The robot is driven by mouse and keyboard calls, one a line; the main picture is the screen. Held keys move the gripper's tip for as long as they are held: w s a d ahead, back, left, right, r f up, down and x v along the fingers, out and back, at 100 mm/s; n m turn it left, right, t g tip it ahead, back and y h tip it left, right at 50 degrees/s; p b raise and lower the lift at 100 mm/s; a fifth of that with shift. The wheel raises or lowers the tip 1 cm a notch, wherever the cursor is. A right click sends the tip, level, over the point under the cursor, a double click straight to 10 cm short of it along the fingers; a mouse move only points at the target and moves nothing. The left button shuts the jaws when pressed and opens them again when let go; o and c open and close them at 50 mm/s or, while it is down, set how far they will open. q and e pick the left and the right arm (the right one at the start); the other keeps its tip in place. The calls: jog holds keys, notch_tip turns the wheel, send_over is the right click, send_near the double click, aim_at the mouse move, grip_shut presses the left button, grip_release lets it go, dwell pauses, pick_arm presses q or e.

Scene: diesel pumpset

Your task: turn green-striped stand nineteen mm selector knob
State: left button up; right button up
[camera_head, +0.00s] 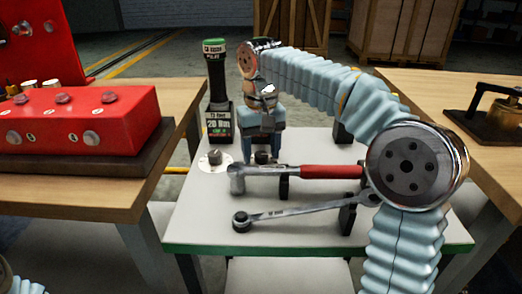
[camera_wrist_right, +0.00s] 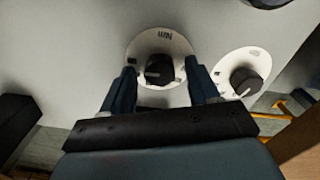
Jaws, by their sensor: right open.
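A white stand (camera_head: 310,220) with a green-striped front edge carries two black selector knobs on round white dials. The left knob (camera_head: 214,158) is uncovered in the head view. The right knob (camera_head: 262,157) is partly hidden by my right gripper (camera_head: 261,150). In the right wrist view, this knob (camera_wrist_right: 158,70) lies between the open, dark blue fingers (camera_wrist_right: 160,76), with visible gaps on both sides. The other knob (camera_wrist_right: 243,80) is to the right, outside the fingers. The dial marks are too small to tell which knob is nineteen mm. My left gripper is not visible.
A red-handled torque wrench (camera_head: 330,172) and a long spanner (camera_head: 300,209) rest on black supports on the stand. A black post (camera_head: 218,85) with a green top and a 20 Nm label stands behind. A red panel box (camera_head: 80,120) sits on the left table.

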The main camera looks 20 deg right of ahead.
jog(key=c, duration=1)
jog(key=shift+r+n+p, duration=0.2)
jog(key=shift+n+p, duration=0.4)
jog(key=shift+p, duration=0.1)
jog(key=shift+c, duration=0.2)
jog(key=shift+n+p, duration=0.7)
jog(key=shift+n, duration=0.4)
jog(key=shift+f+n, duration=0.1)
jog(key=shift+n, duration=1.5)
jog(key=shift+a, duration=0.1)
jog(key=o, duration=1)
